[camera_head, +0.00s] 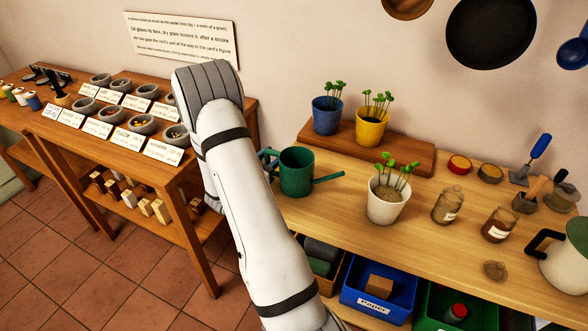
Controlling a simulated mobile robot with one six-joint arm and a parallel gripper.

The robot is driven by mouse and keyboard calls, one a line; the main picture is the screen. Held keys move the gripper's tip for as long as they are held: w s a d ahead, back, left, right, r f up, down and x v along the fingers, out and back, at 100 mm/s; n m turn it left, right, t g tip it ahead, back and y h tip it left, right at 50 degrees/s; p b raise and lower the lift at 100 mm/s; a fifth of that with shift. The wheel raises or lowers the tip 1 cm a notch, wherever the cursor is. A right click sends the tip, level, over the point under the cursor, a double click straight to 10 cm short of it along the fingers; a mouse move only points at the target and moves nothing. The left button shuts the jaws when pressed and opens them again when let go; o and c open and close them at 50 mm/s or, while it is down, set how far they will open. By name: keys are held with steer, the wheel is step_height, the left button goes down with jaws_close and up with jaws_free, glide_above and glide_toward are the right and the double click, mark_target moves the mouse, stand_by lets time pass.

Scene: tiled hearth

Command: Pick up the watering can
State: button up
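The green watering can (297,172) stands upright on the wooden bench, left of the white pot. Its spout points right. My white arm (245,200) rises across the middle of the view, bends at the top and passes in front of the bench's left end. A small bluish part (267,159) shows between my arm and the can's left side; I cannot tell whether it is the can's handle or part of my gripper. My gripper is otherwise hidden behind my arm, so its hold on anything cannot be seen.
A white pot (387,201) with seedlings stands right of the can. Blue (327,118) and yellow (371,128) pots sit on a raised board (413,154) behind. Jars (448,205) stand farther right. A left table (62,137) holds bowls and cards. Bins (378,294) sit below the bench.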

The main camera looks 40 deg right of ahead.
steer(key=shift+c, duration=0.4)
jaws_close()
stand_by(0.9)
